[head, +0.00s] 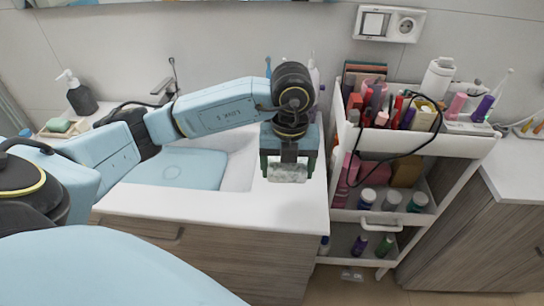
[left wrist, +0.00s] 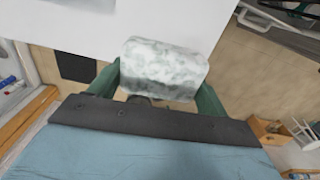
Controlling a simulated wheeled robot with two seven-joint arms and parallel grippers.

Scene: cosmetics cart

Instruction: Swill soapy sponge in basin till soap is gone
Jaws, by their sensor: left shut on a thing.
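A sponge (head: 287,172) covered in patchy white soap is in my left gripper (head: 288,163). The gripper is shut on it and holds it above the right end of the white counter, to the right of the basin. In the left wrist view the soapy sponge (left wrist: 163,68) sits between the two green fingers (left wrist: 163,90), white foam over green. The basin (head: 185,165) holds light blue water and is left of the gripper, partly covered by my left arm. My right gripper is not in view.
A faucet (head: 168,85) stands behind the basin. A soap dispenser (head: 78,94) and a dish with a green bar (head: 60,126) are at the left. A white cart (head: 420,145) full of cosmetics stands close on the right, with a black cable over its top.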

